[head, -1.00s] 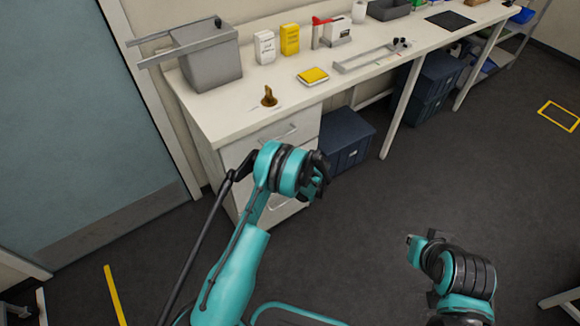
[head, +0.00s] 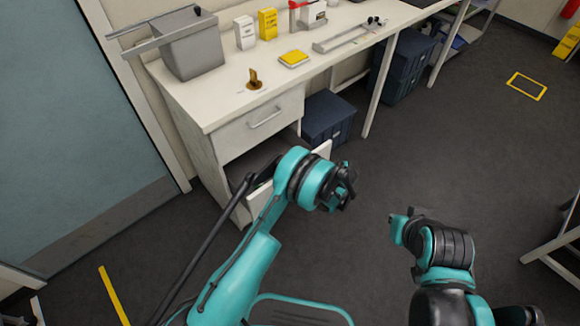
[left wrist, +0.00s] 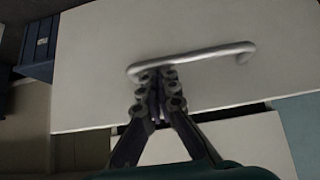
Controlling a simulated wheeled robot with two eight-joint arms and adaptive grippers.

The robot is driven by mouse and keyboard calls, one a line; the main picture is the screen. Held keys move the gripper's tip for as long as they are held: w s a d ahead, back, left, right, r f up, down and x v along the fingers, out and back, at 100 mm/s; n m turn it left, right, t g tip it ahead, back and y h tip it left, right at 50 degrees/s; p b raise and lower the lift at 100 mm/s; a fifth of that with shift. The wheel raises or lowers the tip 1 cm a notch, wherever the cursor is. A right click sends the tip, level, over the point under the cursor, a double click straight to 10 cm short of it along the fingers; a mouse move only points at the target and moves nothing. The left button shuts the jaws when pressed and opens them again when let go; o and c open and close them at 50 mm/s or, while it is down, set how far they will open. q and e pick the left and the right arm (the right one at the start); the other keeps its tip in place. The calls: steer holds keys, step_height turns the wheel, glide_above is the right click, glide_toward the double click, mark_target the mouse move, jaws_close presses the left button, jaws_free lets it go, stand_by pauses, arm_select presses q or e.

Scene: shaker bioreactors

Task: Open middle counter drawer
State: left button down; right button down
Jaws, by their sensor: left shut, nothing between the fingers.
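The middle counter drawer stands pulled out below the shut top drawer (head: 240,134), with a dark opening above it. Its white front (head: 257,203) is partly hidden behind my left arm. In the left wrist view the drawer front (left wrist: 240,88) fills much of the picture, with a grey bar handle (left wrist: 205,57) across it. My left gripper (left wrist: 156,76) is shut with nothing between its fingers. Its fingertips are at the left part of the handle, just under the bar; whether they touch it I cannot tell.
The counter top (head: 215,103) holds a grey bin (head: 190,52), a yellow-topped pad (head: 294,58) and several bottles and boxes. Dark blue crates (head: 327,118) stand under the counter, right of the drawers. A blue door (head: 75,120) is at the left.

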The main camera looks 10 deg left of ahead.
arm_select(q)
steer(key=s+d, duration=0.6)
steer(key=d, duration=0.2)
steer(key=shift+s+d, duration=0.25)
steer(key=shift+d, duration=0.05)
